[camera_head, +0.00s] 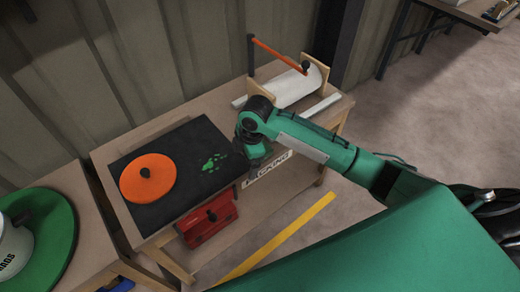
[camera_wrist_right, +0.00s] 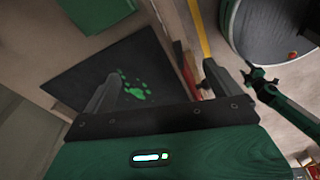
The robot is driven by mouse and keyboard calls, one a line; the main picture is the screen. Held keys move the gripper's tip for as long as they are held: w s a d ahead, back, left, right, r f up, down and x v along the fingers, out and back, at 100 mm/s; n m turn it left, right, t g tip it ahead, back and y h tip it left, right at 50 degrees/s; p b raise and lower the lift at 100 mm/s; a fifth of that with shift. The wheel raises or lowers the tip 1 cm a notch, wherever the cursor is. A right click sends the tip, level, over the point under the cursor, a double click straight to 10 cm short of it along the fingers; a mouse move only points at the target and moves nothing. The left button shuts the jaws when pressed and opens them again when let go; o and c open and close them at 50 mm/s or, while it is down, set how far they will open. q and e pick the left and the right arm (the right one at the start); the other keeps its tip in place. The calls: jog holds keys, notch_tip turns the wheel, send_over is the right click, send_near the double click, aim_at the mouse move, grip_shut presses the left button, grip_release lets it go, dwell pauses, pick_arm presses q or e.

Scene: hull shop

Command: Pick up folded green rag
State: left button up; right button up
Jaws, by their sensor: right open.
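I cannot make out a folded green rag for certain. In the right wrist view a dark green, block-like shape (camera_wrist_right: 85,14) lies beyond the black mat, cut by the top edge; I cannot tell if it is the rag. Flat bright green marks (camera_head: 213,162) lie on the black mat, also in the wrist view (camera_wrist_right: 134,90). My right gripper (camera_head: 256,158) hangs by the mat's right end and hides the table behind it. In the wrist view its two fingers (camera_wrist_right: 163,82) are apart and empty. My left gripper (camera_wrist_right: 262,83) shows small at the right, its jaws unclear.
The black mat (camera_head: 190,146) bears an orange disc (camera_head: 148,178) with a dark knob. A red box (camera_head: 207,220) sits below the tabletop. A white roll (camera_head: 293,88) in a wooden stand is behind my right arm. A green round plate (camera_head: 58,226) is on the left table.

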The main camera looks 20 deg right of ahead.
jog(key=w+d+r+n+g+h, duration=0.1)
jog(key=w+d+r+n+h, duration=0.15)
jog(key=w+d+r, duration=0.5)
send_over(269, 152)
jog(key=w+a, duration=0.1)
jog(key=w, duration=0.2)
jog(key=shift+n+y, duration=0.35)
notch_tip(269, 152, down, 7)
jog(key=shift+w+a+r, duration=0.1)
jog(key=shift+w+a, duration=0.05)
jog(key=shift+a+f, duration=0.15)
jog(key=shift+f, duration=1.2)
jog(key=shift+a+f, duration=0.15)
jog(key=shift+f, duration=1.2)
